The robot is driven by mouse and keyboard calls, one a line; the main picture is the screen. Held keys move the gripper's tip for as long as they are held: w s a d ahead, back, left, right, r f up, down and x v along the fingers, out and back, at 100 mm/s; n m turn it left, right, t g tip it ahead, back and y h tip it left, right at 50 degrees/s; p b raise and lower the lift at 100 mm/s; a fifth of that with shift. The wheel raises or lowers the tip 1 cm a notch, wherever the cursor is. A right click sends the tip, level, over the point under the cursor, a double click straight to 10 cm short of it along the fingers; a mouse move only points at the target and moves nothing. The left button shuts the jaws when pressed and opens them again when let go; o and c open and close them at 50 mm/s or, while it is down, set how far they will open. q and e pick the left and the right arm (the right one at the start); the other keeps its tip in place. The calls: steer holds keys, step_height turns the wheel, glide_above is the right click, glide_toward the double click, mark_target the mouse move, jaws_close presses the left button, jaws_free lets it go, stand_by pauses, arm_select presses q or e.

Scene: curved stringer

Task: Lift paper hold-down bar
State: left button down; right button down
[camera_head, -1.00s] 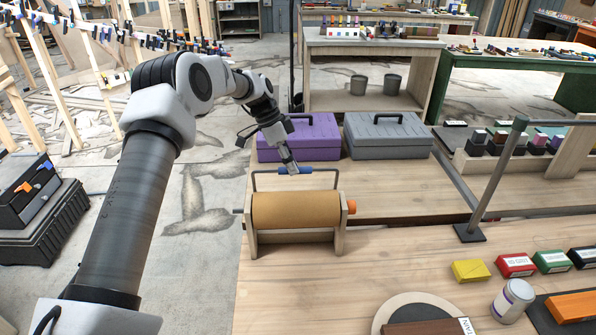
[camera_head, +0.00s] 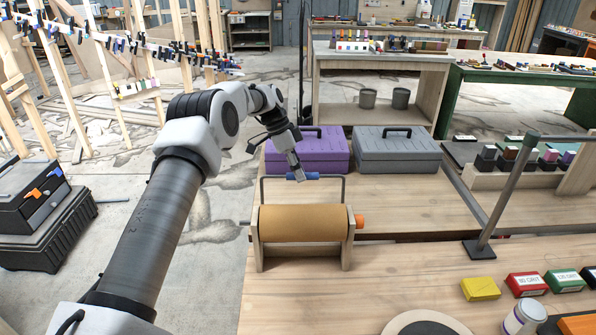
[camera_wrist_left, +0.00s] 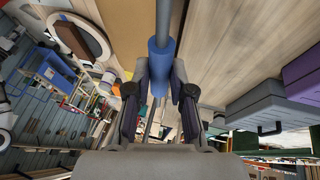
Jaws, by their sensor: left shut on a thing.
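The paper hold-down bar (camera_head: 343,189) is a dark wire frame with a blue grip (camera_head: 312,177) along its top. It stands upright over a brown paper roll (camera_head: 302,223) in a wooden stand (camera_head: 346,258). My left gripper (camera_head: 298,174) reaches down from the upper left and is shut on the blue grip. In the left wrist view the grip (camera_wrist_left: 159,60) sits between the two dark fingers. The bar's lower ends are hidden behind the roll. My right gripper is in neither view.
A purple toolbox (camera_head: 300,152) and a grey toolbox (camera_head: 397,157) stand just behind the bar. A grey post (camera_head: 507,195) rises on the right. Yellow (camera_head: 479,288), red and green boxes lie at front right.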

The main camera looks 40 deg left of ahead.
arm_select(q)
steer(key=shift+w+a+f, duration=0.1)
steer(key=c, duration=1.3)
jaws_free()
steer(key=shift+o, duration=1.4)
steer(key=shift+w+f, duration=0.1)
steer(key=shift+w, duration=0.1)
steer(key=v, duration=1.2)
